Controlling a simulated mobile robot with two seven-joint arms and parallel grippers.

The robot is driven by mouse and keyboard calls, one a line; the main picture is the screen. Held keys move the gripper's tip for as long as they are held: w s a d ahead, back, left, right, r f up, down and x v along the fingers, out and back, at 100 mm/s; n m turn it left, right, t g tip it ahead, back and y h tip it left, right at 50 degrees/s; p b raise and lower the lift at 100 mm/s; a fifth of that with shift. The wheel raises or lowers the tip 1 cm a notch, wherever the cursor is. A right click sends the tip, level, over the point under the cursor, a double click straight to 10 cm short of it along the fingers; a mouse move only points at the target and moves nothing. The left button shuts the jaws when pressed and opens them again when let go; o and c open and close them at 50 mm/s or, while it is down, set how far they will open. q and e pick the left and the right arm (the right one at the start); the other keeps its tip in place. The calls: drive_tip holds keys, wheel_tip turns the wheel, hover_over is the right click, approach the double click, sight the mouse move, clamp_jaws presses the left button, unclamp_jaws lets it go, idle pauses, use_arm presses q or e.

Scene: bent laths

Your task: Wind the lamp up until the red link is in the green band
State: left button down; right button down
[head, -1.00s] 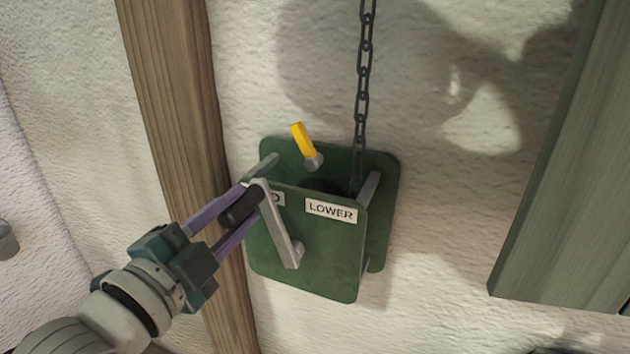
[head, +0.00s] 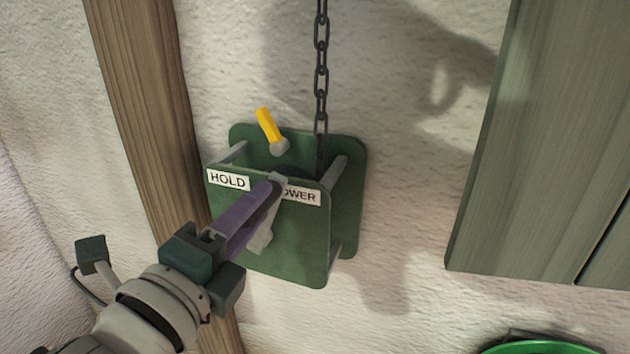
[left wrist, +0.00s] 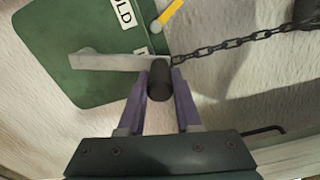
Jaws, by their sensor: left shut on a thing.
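A green winch (head: 290,255) is fixed to the wall. Its grey crank arm (head: 262,236) points up and slightly right from its pivot. My left gripper (head: 262,192) is shut on the crank's black grip, which shows between the fingers in the left wrist view (left wrist: 159,84). A yellow-handled lever (head: 267,126) on the winch tilts up and left, toward the HOLD label (head: 227,180) side. The LOWER label (head: 304,196) is partly covered by the crank and gripper. A dark chain (head: 321,75) runs up from the winch. The lamp, red link and green band cannot be made out.
A wooden post (head: 145,110) stands left of the winch. A grey-green wooden panel (head: 540,150) is at the right. A green rounded rim (head: 540,347) shows at the bottom right edge. Bare plaster wall lies between winch and panel.

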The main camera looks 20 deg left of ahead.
use_arm(q)
drive_tip(key=shift+d, duration=0.25)
drive_tip(key=c, duration=0.6)
unclamp_jaws()
drive_tip(key=shift+s+a+f, duration=0.1)
drive_tip(key=shift+s, duration=0.05)
drive_tip(key=s+b, duration=0.2)
drive_tip(key=s, duration=0.7)
drive_tip(key=shift+s+a, duration=0.35)
